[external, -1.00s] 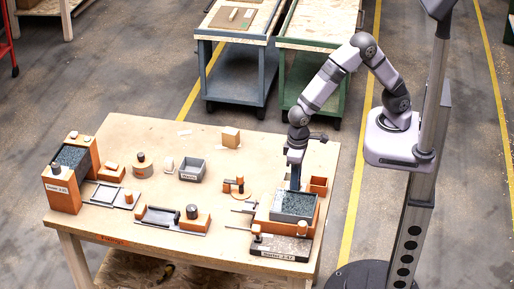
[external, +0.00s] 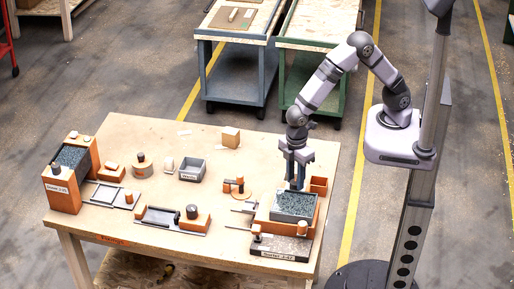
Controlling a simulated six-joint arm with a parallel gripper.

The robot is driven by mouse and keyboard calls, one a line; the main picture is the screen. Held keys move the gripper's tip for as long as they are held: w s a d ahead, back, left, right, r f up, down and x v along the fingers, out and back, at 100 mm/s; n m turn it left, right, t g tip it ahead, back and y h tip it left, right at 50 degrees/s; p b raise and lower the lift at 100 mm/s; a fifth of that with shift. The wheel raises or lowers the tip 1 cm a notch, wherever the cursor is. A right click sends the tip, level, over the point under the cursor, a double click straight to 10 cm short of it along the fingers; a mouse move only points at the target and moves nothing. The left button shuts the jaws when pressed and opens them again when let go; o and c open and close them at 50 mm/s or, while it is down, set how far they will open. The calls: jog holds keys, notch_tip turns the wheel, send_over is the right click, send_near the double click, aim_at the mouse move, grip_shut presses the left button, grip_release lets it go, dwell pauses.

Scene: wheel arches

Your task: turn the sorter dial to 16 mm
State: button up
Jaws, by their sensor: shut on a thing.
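The sorter (external: 265,222) is an orange housing with a dark speckled tray (external: 292,206) in its top, at the front right of the table. It stands on a dark slab with a white label (external: 286,254), whose small print is hard to read. My gripper (external: 297,186) points straight down at the sorter's back edge, both fingers showing side by side. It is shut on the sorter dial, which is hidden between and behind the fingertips. The dial's marks and its setting cannot be read.
A small orange bin (external: 319,186) stands close to the right of my gripper. An orange piece with a knob (external: 236,187) and thin rods (external: 240,210) lie left of the sorter. A grey box (external: 191,169) and a tan block (external: 231,138) stand farther back. The back right tabletop is clear.

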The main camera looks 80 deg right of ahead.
aim_at(294, 182)
jog(key=n, duration=0.4)
jog(key=shift+w+a+r+n, duration=0.1)
jog(key=shift+n, duration=2.8)
jog(key=o, duration=1.1)
jog(key=shift+c, duration=0.2)
jog(key=shift+r+b, duration=0.7)
jog(key=shift+r, duration=2.95)
